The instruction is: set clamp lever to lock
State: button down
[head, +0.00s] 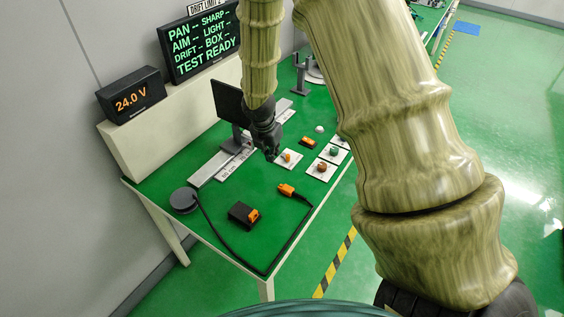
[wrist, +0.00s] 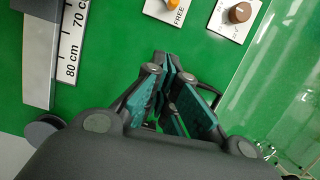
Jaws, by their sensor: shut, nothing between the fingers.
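A white plate (head: 289,159) with a small orange part lies on the green bench, just right of my gripper in the head view. In the wrist view, the word FREE is printed on a white plate (wrist: 166,13) at the top edge, beside an orange part (wrist: 173,4) that is cut off by the frame. This may be the clamp lever; its full setting and any LOCK mark are out of view. My gripper (head: 271,156) is shut and empty, pointing down. In the wrist view its fingertips (wrist: 167,62) meet below the FREE plate, apart from it in the picture.
A plate with a brown knob (wrist: 240,13) lies to the right. A ruled rail (head: 210,167) and dark upright panel (head: 229,100) stand left of my gripper. A black-and-orange box (head: 244,214) and a cabled orange connector (head: 287,190) lie nearer. Bare green bench surrounds them.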

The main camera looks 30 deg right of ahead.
jog(key=shift+f, duration=0.15)
jog(key=shift+p+x, duration=1.05)
jog(key=shift+x, duration=3.75)
jog(key=shift+w+d+f+p, duration=0.1)
jog(key=shift+w+d+p, duration=0.25)
jog(key=shift+d, duration=0.25)
jog(key=shift+w+d+r+p, duration=0.1)
jog(key=shift+w+d+p, duration=0.2)
jog(key=shift+d+p, duration=0.25)
jog(key=shift+w+d+f+p, duration=0.1)
jog(key=shift+w+d+p, duration=0.25)
jog(key=shift+d, duration=0.3)
jog(key=shift+s, duration=0.1)
